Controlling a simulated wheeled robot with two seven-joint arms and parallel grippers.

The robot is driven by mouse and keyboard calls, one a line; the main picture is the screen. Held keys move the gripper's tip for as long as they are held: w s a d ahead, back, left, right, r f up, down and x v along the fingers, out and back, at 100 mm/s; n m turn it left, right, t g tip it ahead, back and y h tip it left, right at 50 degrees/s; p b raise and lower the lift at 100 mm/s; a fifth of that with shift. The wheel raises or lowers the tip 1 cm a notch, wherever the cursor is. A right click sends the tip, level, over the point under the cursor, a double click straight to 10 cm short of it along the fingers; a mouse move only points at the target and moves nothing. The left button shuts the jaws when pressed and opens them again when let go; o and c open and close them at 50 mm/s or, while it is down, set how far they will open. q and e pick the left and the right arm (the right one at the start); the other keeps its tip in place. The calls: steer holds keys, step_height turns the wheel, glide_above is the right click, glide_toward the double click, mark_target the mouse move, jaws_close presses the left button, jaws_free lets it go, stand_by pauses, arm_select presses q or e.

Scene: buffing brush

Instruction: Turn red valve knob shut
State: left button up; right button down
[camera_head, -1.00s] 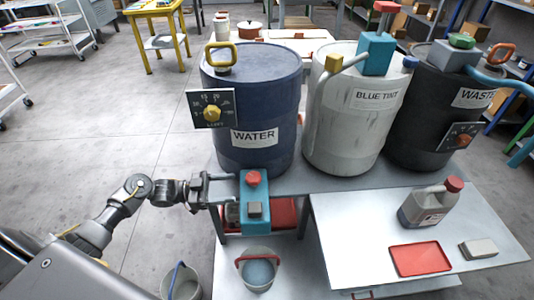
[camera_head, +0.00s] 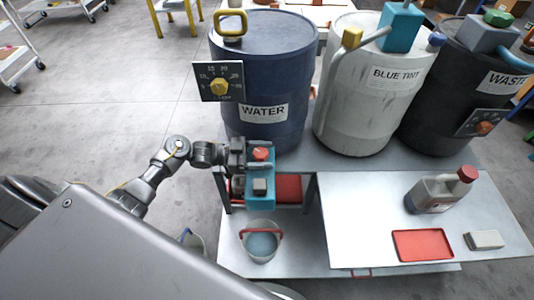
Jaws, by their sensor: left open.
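The red valve knob (camera_head: 261,154) sits on top of a teal valve box (camera_head: 262,197) at the front of the blue drum labelled WATER (camera_head: 263,75). My left gripper (camera_head: 260,155) reaches in from the left at the knob. Its jaws are open, with one finger on the far side of the knob and one on the near side. I cannot tell whether the fingers touch it. A grey block (camera_head: 260,186) sits on the teal box in front of the knob. My right gripper is not in view.
A white BLUE TINT drum (camera_head: 365,105) and a black WASTE drum (camera_head: 440,115) stand to the right. A bucket (camera_head: 261,240) sits below the valve box. The side table holds a jug (camera_head: 432,194), a red tray (camera_head: 422,245) and a grey block (camera_head: 484,240).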

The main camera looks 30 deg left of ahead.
arm_select(q)
steer(key=shift+w+d, duration=0.25)
steer(key=shift+d, duration=0.35)
